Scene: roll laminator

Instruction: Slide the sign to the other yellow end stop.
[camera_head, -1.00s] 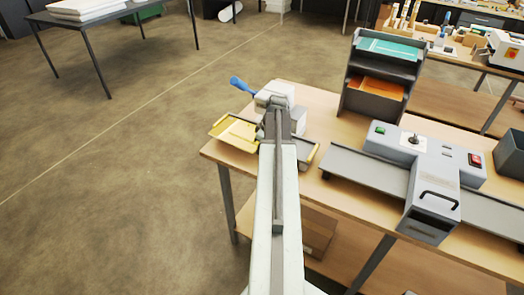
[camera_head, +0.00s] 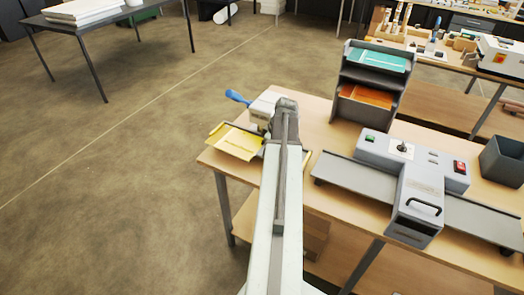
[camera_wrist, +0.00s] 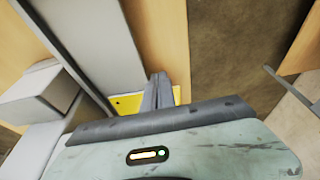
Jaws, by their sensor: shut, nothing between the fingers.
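The yellow sign (camera_head: 236,141) appears to be the flat yellow sheet at the left end of the bed of the blue-handled machine, near the table's left corner. My gripper (camera_head: 286,106) is over the right part of this machine, to the right of the sign, and my arm hides much of the bed. In the wrist view my gripper's fingers (camera_wrist: 158,82) are together and empty. A yellow piece (camera_wrist: 128,104) shows beside and behind them at the end of a grey bed (camera_wrist: 82,42). I cannot tell whether it is the sign or an end stop, or whether the fingers touch it.
The blue handle (camera_head: 237,97) sticks out from the small machine. A grey laminator (camera_head: 412,165) with long side trays stands at the right. A dark two-shelf rack (camera_head: 371,84) is behind it, and a dark bin (camera_head: 503,161) at the far right. Bare wooden tabletop (camera_head: 312,110) lies between.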

